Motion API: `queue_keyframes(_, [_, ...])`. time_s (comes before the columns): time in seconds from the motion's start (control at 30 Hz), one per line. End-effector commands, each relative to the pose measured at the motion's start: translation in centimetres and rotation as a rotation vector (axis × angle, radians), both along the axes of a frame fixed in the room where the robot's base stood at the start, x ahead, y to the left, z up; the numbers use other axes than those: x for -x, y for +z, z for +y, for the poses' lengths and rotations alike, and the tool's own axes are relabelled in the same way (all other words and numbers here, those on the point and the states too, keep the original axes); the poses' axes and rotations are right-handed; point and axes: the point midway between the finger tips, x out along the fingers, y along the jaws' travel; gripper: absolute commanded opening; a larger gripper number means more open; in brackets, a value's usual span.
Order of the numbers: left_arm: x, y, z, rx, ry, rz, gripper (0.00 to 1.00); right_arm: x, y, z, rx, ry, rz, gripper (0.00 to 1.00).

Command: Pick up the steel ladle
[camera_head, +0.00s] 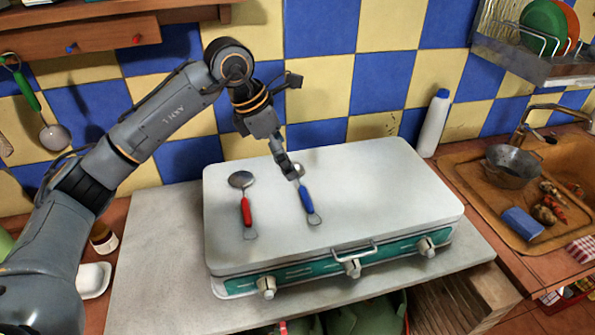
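Two utensils with steel heads lie on the white lid (400,200) of the stove. One has a red handle (246,211) and a round, dark steel bowl (241,179). The other has a blue handle (307,200), and its head is partly hidden behind my gripper. I cannot tell which one is the steel ladle. My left gripper (289,170) points down at the head end of the blue-handled utensil, at or just above it. Its fingers are small and overlap the utensil, so grip and contact are unclear. My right gripper is out of view.
A white bottle (433,123) stands behind the stove's right end. A sink (570,165) with a metal pot (511,166) is at the right. A green-handled utensil (52,135) hangs on the left wall. A wooden shelf (110,38) is above. The lid's right half is clear.

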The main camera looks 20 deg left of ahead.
Motion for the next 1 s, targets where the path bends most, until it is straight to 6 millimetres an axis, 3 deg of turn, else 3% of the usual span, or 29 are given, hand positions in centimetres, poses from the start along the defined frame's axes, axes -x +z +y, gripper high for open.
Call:
queue_keyframes(0.3, [-1.3,-5.4,-1.8,0.001,0.0,0.003,1.0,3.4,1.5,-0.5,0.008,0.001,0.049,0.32])
queue_keyframes(0.5, [-1.6,-6.8,-2.2,-0.001,-0.001,0.001,1.0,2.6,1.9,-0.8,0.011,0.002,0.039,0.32])
queue_keyframes(0.7, [-2.1,-9.1,-2.6,0.001,-0.001,0.007,1.0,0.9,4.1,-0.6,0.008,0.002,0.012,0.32])
queue_keyframes(0.83, [-2.6,-10.9,-3.1,0.002,0.0,0.003,1.0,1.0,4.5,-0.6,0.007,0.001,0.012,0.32])
queue_keyframes(1.0, [-2.8,-11.6,-3.3,0.0,-0.002,-0.001,1.0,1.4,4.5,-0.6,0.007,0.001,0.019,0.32])
